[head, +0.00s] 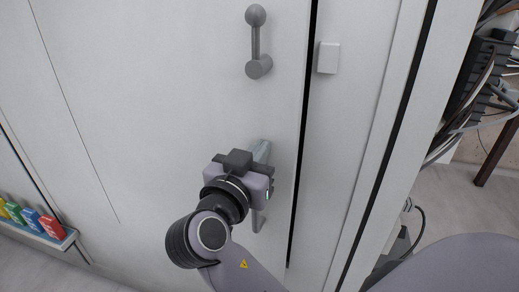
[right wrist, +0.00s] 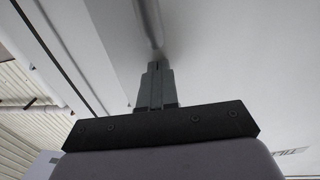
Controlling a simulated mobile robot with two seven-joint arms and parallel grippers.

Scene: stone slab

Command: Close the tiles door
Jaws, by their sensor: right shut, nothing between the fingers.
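The door (head: 160,100) is a large white panel filling most of the head view. A grey bar handle (head: 255,42) with round ends is on its upper part. Lower down, grey metal parts (head: 259,219) show beside my right gripper (head: 240,168), which hides much of them. In the right wrist view, my right gripper (right wrist: 157,68) is shut and empty. Its fingertips point at the white surface, close to a grey bar (right wrist: 148,22); I cannot tell whether they touch it. My left gripper is not in view.
A dark vertical gap (head: 303,120) runs along the door's right edge, beside a white frame with a small white box (head: 329,57). Cables and dark equipment (head: 485,75) are at the far right. Colourful packets (head: 30,217) sit on a low shelf at the left.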

